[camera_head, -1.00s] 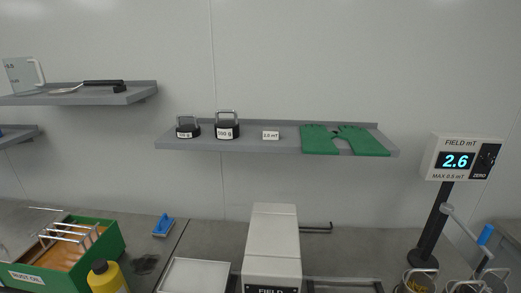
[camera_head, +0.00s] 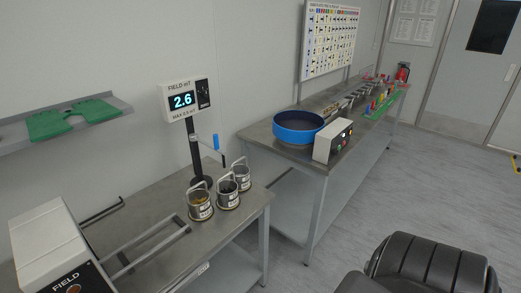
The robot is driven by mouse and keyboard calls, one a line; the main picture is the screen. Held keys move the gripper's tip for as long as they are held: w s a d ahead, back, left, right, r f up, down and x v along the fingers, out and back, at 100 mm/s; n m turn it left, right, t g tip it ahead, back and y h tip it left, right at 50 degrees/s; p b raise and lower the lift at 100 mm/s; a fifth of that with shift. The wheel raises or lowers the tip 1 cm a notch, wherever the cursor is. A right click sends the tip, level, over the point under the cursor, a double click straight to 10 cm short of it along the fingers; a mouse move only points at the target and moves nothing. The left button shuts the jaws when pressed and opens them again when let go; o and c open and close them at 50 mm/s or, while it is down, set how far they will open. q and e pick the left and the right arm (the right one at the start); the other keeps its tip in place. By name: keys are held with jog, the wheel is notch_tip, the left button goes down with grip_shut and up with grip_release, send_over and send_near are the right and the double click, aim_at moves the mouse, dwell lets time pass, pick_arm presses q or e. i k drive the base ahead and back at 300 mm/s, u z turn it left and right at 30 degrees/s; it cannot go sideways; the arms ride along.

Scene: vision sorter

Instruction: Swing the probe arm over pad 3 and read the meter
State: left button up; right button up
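The field meter (camera_head: 186,99) stands on a black post (camera_head: 196,155) at the back right of the near bench. Its display reads 2.6, and the small label below appears to give a maximum of 0.5 mT. Three handled pots (camera_head: 200,206), (camera_head: 228,194), (camera_head: 242,176) stand in front of the post. I cannot make out a numbered pad 3. Neither of my grippers is in view.
A white FIELD unit (camera_head: 45,245) and metal rails (camera_head: 150,245) lie on the near bench (camera_head: 150,206). A second bench holds a blue bowl (camera_head: 298,120) and a control box (camera_head: 333,140). Floor (camera_head: 340,215) shows beyond the bench end.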

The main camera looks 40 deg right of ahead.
aim_at(208, 145)
jog(key=z, duration=0.35)
jog(key=k, duration=0.85)
jog(key=z, duration=0.95)
jog(key=i, duration=0.65)
jog(key=z, duration=0.6)
jog(key=i, duration=0.85)
jog(key=u, duration=0.9)
jog(key=i, duration=0.6)
jog(key=u, duration=0.65)
